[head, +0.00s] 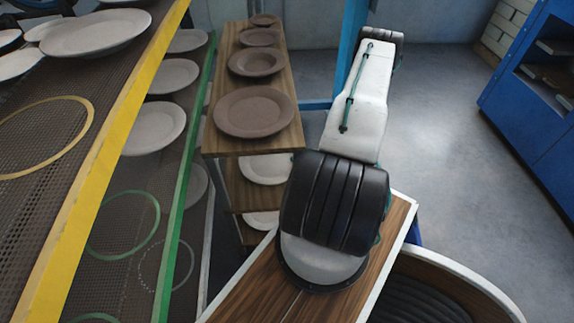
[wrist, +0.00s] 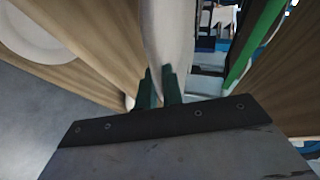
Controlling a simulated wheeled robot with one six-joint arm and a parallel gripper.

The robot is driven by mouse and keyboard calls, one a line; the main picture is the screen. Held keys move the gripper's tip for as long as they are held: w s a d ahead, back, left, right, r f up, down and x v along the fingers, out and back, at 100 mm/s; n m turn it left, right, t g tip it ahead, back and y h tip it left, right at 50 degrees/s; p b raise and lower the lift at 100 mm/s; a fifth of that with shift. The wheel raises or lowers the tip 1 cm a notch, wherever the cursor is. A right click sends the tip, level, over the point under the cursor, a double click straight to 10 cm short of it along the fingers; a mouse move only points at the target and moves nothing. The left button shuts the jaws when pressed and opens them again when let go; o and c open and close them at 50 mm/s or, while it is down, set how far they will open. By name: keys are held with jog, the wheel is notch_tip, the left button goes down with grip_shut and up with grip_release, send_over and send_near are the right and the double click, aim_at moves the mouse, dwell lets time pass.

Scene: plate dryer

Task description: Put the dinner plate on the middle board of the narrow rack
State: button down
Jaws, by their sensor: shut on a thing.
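In the wrist view, my gripper (wrist: 158,88) has green fingers shut on a pale plate (wrist: 168,40), seen nearly edge-on; I take it to be the dinner plate. In the head view, my arm hides the gripper and any held plate. The narrow rack (head: 225,146) stands left of my arm, with wooden boards one above another. Its middle board (head: 238,190) carries a white plate (head: 262,168) and is partly hidden by the top board and my arm. In the wrist view, wooden boards flank the held plate; I cannot tell whether it touches them.
Brown plates (head: 254,111) line the rack's top board. A wide mesh rack with a yellow edge (head: 100,165) and a green edge (head: 185,175) stands close on the left, holding pale plates (head: 155,128). A blue cabinet (head: 535,95) stands far right. Open floor (head: 450,130) lies between.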

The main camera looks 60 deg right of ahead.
aim_at(281, 161)
jog(key=w+a, duration=0.3)
jog(key=shift+w, duration=0.2)
jog(key=shift+f, duration=1.75)
jog(key=c, duration=1.8)
grip_release()
jog(key=shift+f, duration=0.1)
jog(key=v, duration=1.2)
